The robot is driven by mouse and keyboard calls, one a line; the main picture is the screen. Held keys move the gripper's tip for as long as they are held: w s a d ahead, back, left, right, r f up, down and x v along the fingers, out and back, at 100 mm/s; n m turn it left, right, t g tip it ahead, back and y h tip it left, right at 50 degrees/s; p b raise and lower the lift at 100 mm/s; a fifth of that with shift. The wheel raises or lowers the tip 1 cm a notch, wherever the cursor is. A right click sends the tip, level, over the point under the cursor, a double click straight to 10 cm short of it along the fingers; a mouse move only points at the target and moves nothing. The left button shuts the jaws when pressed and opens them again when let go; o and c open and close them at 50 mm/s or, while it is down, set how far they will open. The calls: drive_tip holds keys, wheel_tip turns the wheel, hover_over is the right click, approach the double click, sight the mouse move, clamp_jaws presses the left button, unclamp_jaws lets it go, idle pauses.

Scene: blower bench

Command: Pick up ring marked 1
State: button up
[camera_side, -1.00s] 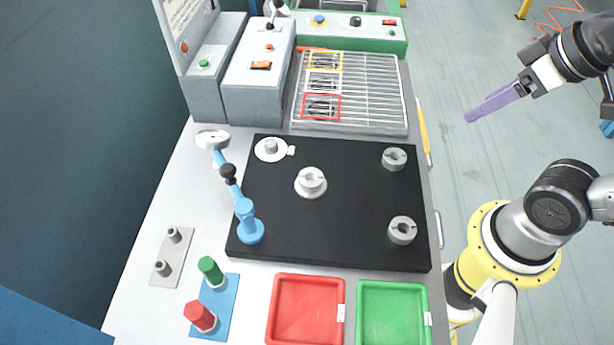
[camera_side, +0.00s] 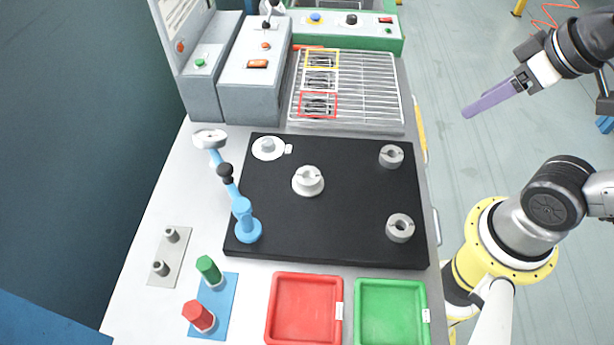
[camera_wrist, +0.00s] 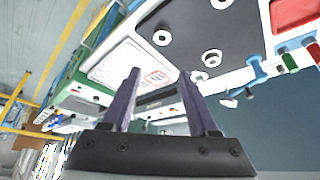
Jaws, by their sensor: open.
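Two grey slotted rings, one far (camera_side: 391,156) and one near (camera_side: 400,228), lie apart on the right side of the black mat (camera_side: 345,235). Another slotted ring-shaped part (camera_side: 308,180) sits on a pale round base at the mat's middle. No number is readable on any of them, so I cannot tell which is marked 1. My gripper (camera_side: 465,114) is up to the right, beyond the bench edge and well away from the rings. In the wrist view its two purple fingers (camera_wrist: 161,72) stand apart with nothing between them. Round parts on the mat, including one ring (camera_wrist: 162,38), show beyond them.
A blue stand (camera_side: 247,228) with a lever is at the mat's left edge. A white disc (camera_side: 268,148) lies at its back left. A wire rack (camera_side: 370,90) is behind; red (camera_side: 305,278) and green (camera_side: 392,285) trays are in front. A peg plate (camera_side: 168,258) is left.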

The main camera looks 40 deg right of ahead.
drive_tip(key=c, duration=0.4)
drive_tip(key=shift+c, duration=0.2)
